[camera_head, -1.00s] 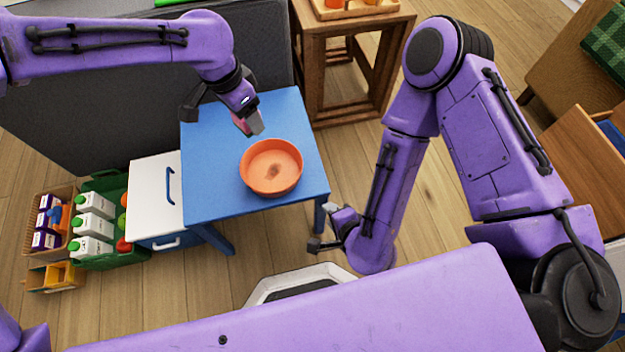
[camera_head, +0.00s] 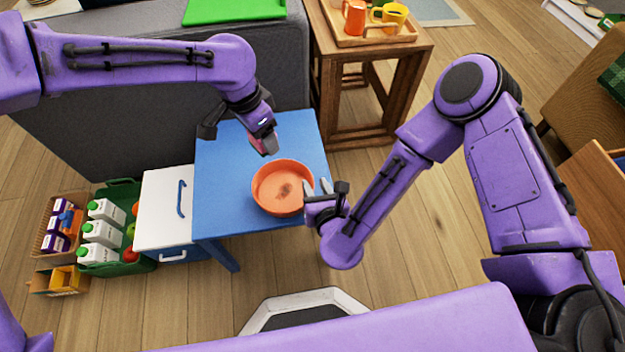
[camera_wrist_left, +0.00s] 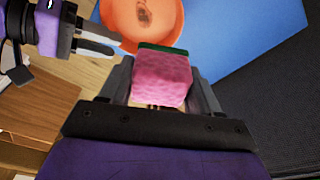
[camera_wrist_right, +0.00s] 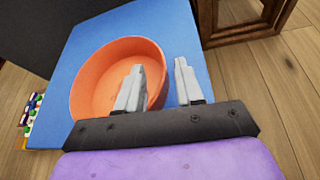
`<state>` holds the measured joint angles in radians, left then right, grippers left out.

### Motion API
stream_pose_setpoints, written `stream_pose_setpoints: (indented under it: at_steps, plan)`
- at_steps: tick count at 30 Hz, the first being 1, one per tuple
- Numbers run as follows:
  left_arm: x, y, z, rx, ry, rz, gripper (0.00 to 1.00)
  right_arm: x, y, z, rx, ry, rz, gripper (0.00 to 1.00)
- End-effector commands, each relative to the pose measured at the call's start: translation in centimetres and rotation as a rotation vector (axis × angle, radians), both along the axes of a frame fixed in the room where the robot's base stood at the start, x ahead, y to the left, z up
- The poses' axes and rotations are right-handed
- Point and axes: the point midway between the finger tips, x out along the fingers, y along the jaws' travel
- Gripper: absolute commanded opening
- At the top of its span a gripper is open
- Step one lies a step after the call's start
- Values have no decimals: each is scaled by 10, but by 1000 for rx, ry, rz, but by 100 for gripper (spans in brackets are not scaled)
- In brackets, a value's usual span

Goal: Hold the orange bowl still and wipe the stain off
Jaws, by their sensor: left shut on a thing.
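The orange bowl (camera_head: 268,200) stands on the blue table (camera_head: 222,170), with a dark brown stain (camera_head: 283,191) on its inside bottom. The stain also shows in the left wrist view (camera_wrist_left: 144,15). My left gripper (camera_head: 265,145) is shut on a pink sponge (camera_wrist_left: 160,78) with a green pad and holds it near the bowl's far rim. My right gripper (camera_head: 317,187) is at the bowl's right rim. In the right wrist view its fingers (camera_wrist_right: 160,85) are apart with nothing clamped; one overlaps the bowl and the other is over the table. Whether they touch the bowl is unclear.
A dark grey sofa (camera_head: 110,130) is behind. A wooden side table (camera_head: 370,80) at back right carries a tray with mugs.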

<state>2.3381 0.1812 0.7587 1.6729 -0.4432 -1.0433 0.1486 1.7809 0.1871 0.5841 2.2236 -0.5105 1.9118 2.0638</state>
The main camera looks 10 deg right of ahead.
Motion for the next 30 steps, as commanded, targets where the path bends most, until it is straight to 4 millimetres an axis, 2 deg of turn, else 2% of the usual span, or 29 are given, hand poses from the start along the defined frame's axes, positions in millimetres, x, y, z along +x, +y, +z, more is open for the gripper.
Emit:
stream_pose_setpoints:
  at_steps: [3, 6, 17, 21, 30]
  plan:
    - [0, 0, 0, 0, 0, 0, 33, 21, 2, -8, 0, -1, -1, 36]
    - [0, 0, 0, 0, 0, 0, 33, 32, 3, -13, -1, 0, 1, 36]
    - [0, 0, 0, 0, 0, 0, 33, 40, 4, -16, -1, 2, 2, 36]
    - [0, 0, 0, 0, 0, 0, 33, 39, 4, -16, -1, 2, 2, 0]
    - [0, 0, 0, 0, 0, 0, 33, 39, 4, -16, -1, 1, 1, 0]
